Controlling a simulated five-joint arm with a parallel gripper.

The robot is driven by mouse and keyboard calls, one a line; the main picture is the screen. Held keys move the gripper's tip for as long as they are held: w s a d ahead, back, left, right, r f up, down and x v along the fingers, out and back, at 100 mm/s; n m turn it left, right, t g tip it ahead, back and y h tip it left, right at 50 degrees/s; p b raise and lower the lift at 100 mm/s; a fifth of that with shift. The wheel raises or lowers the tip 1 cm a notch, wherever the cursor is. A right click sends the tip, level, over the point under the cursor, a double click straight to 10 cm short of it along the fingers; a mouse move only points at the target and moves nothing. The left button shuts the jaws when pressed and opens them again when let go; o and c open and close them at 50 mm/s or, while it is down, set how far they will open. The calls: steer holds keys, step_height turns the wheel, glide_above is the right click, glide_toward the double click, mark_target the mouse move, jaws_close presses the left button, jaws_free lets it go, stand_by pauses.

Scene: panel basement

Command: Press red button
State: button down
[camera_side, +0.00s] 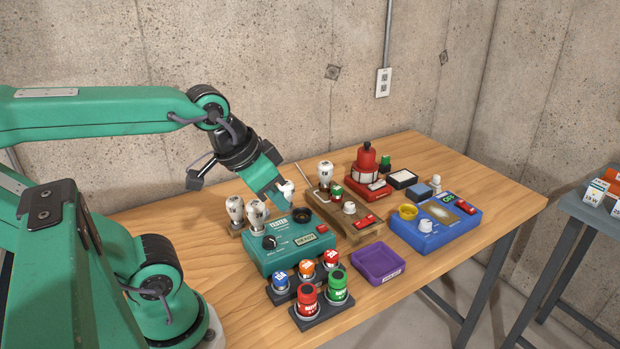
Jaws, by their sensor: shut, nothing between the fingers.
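A large red button (307,296) stands on a dark base at the front of the table, left of a matching green button (337,284). A smaller red-topped button (331,257) is in the row just behind, beside an orange one (306,268) and a blue one (280,280). My gripper (280,202) is shut and empty. It points down over the back part of the teal tester box (292,258), behind and above the buttons and apart from them. Whether its tips touch the tester cannot be told.
White bulbs (257,215) stand left of the tester. A wooden board (366,235) with a bulb and small parts is to its right. A purple tray (378,264), a blue box (436,225) and a red device (367,175) lie further right. The table's right end is clear.

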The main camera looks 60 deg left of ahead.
steer(key=shift+w, duration=0.1)
steer(key=n+t+y, duration=0.2)
steer(key=n, duration=0.9)
glide_above(321, 229)
step_height(321, 229, down, 8)
steer(key=shift+a+f, duration=0.2)
steer(key=shift+f, duration=4.4)
steer(key=shift+d+f, duration=0.1)
steer(key=shift+f, duration=0.8)
steer(key=shift+r, duration=0.9)
